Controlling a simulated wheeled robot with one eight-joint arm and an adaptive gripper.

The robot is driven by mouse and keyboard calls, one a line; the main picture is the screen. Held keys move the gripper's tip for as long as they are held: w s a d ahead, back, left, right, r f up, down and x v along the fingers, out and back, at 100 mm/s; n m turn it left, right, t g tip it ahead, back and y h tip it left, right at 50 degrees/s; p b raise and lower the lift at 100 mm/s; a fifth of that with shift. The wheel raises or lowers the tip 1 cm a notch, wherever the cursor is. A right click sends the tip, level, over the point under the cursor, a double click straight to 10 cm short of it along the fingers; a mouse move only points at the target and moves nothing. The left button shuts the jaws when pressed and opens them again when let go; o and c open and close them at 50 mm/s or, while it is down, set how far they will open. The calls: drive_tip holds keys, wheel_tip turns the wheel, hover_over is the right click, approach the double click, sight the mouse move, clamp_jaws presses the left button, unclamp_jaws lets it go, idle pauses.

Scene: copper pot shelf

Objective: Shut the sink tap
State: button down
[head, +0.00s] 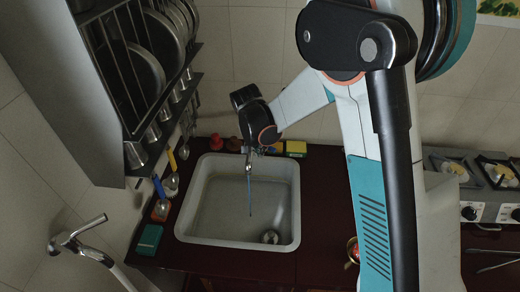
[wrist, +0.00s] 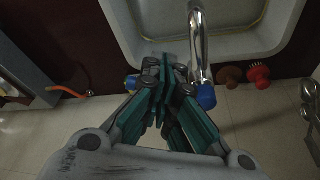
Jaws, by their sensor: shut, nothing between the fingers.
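The white sink (head: 188,222) is set in a dark red counter. A thin blue-grey line, apparently running water (head: 250,196), drops into the sink in the head view. My gripper (wrist: 168,68) is shut and empty, its fingertips between the two knobs, close to the spout's left. The left knob is partly hidden behind the fingers; contact cannot be told. My gripper (head: 252,149) is small in the head view.
A yellow-green sponge (head: 296,147) lies behind the sink. A plate rack (head: 132,75) overhangs at the left, with hanging utensils below. A stove (head: 478,185) is at the right. The sink's open middle is clear.

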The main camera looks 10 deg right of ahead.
drive_tip(key=shift+w+d+n+b, duration=0.2)
drive_tip(key=shift+d+n+b, duration=0.2)
drive_tip(key=shift+n, duration=0.1)
drive_tip(key=w+d+n+y+b, duration=0.1)
drive_tip(key=d+n+b, duration=0.1)
drive_tip(key=shift+w+d+n, duration=0.1)
drive_tip(key=shift+w+n, duration=0.3)
idle(0.7)
drive_tip(key=shift+r, duration=0.1)
